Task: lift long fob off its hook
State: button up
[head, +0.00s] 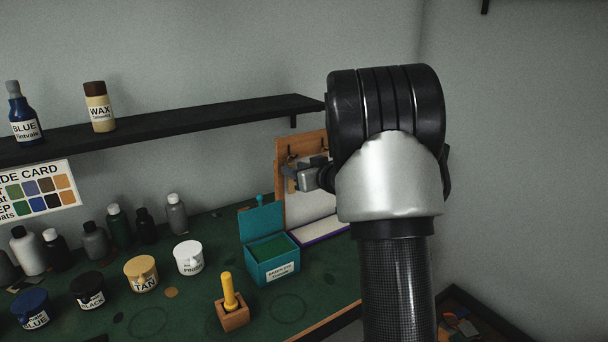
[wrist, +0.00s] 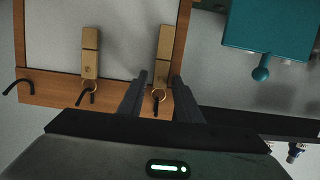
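In the wrist view two tan fobs hang by rings from dark hooks on a wood-framed board (wrist: 60,92). The right fob (wrist: 163,48) looks a little longer than the left fob (wrist: 90,52), so I take it as the long fob. Its ring is on its hook (wrist: 155,106). My gripper (wrist: 160,76) is open, with one finger on each side of the long fob near its ring end; contact cannot be told. In the head view my gripper (head: 298,181) is at the board (head: 284,150), and my arm hides much of it.
A third hook (wrist: 17,84) in the wrist view is bare. A teal box (head: 268,250) stands on the green bench left of the board. A black shelf (head: 200,122) runs along the wall close to the board. Bottles and paint pots stand farther left.

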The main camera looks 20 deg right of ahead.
jog(key=shift+w+a+f, duration=0.1)
jog(key=shift+w, duration=0.2)
jog(key=shift+c, duration=1.1)
grip_shut()
jog(key=shift+r+p, duration=0.2)
jog(key=shift+p, duration=0.15)
jog(key=shift+r+p+v, duration=0.25)
jog(key=shift+p+v, duration=0.2)
jog(key=shift+v, duration=0.6)
jog(key=shift+r+p+v, duration=0.2)
jog(key=shift+p+v, duration=0.2)
jog(key=shift+v, duration=0.65)
jog(key=p, duration=0.1)
send_near(292, 164)
jog(key=shift+s+r, duration=0.2)
jog(key=shift+s, duration=0.4)
